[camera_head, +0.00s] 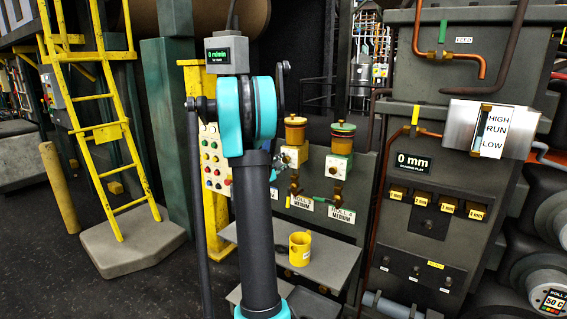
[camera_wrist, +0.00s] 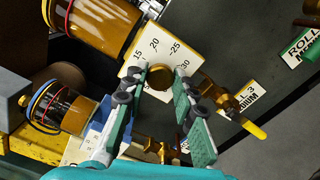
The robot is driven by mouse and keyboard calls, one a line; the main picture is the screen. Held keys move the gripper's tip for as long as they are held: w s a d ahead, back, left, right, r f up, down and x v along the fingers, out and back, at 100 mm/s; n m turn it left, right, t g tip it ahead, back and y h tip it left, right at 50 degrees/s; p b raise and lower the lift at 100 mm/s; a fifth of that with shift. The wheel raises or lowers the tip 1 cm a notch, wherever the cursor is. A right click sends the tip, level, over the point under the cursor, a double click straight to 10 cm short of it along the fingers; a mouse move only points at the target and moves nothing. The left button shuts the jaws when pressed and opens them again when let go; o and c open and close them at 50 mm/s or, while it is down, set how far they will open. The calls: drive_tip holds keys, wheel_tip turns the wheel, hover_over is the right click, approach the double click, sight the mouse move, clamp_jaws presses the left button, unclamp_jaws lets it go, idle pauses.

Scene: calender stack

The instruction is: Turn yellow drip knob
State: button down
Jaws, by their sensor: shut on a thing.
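In the head view the cream dial block (camera_head: 294,156) sits under a yellow-topped oiler (camera_head: 295,129), just right of my arm. The knob's exact pointer setting is not clear.
A yellow-handled valve (camera_wrist: 253,130) and Roll 3 label stand close to the right finger. A second oiler jar (camera_wrist: 62,108) with a blue block is at lower left. A green-topped oiler (camera_head: 342,137) stands to the right. A yellow mug (camera_head: 300,249) sits on the shelf below.

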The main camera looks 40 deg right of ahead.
drive_tip(key=m, duration=0.4)
drive_tip(key=shift+m, duration=0.3)
drive_tip(key=m, duration=0.3)
drive_tip(key=shift+m, duration=0.4)
drive_tip(key=m, duration=0.8)
drive_tip(key=shift+s, duration=0.1)
drive_tip(key=m, duration=1.1)
drive_tip(key=shift+m, duration=1.8)
